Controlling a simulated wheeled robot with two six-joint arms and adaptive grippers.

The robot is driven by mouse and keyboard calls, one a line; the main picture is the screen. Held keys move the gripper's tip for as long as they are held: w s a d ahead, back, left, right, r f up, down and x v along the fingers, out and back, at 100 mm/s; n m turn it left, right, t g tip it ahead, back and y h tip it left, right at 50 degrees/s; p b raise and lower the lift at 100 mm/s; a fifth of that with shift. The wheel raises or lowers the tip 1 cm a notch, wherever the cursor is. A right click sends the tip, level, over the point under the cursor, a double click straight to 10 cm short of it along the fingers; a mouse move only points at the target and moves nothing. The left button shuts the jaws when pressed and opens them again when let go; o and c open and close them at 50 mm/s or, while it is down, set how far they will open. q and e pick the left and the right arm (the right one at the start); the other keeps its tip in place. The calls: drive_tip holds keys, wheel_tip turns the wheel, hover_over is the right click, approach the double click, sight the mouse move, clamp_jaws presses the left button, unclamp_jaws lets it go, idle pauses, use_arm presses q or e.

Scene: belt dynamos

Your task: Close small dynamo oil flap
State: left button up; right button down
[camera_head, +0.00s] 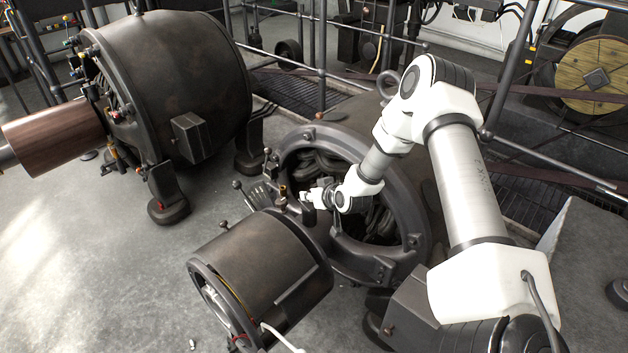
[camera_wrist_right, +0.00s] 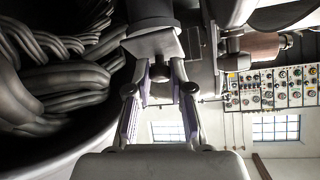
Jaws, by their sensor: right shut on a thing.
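The small dynamo (camera_head: 330,175) stands in the middle of the head view, with a round frame around dark coils and a drum (camera_head: 265,265) in front. My right gripper (camera_head: 308,197) is at the bearing between the frame and the drum. In the right wrist view, the fingers (camera_wrist_right: 162,62) are shut on a grey metal piece (camera_wrist_right: 152,46), which looks like the oil flap. The gripper hides much of it in the head view, and I cannot tell how far it is open. My left gripper is not in view.
The dynamo's coils (camera_wrist_right: 60,75) lie close on the left in the right wrist view. A larger dynamo (camera_head: 175,85) stands at the back left, with a brown drum (camera_head: 55,135). Railings (camera_head: 320,50) run behind. Bare floor (camera_head: 90,270) lies at the left.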

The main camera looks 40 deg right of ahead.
drive_tip(key=g+p, duration=0.1)
drive_tip(key=p, duration=0.1)
drive_tip(key=w+g+p, duration=0.1)
drive_tip(key=g+p, duration=0.1)
drive_tip(key=shift+a, duration=0.1)
drive_tip(key=shift+w+f+g+p, duration=0.2)
drive_tip(key=shift+f+g+p, duration=0.3)
drive_tip(key=shift+g+p, duration=0.5)
drive_tip(key=c, duration=1)
unclamp_jaws()
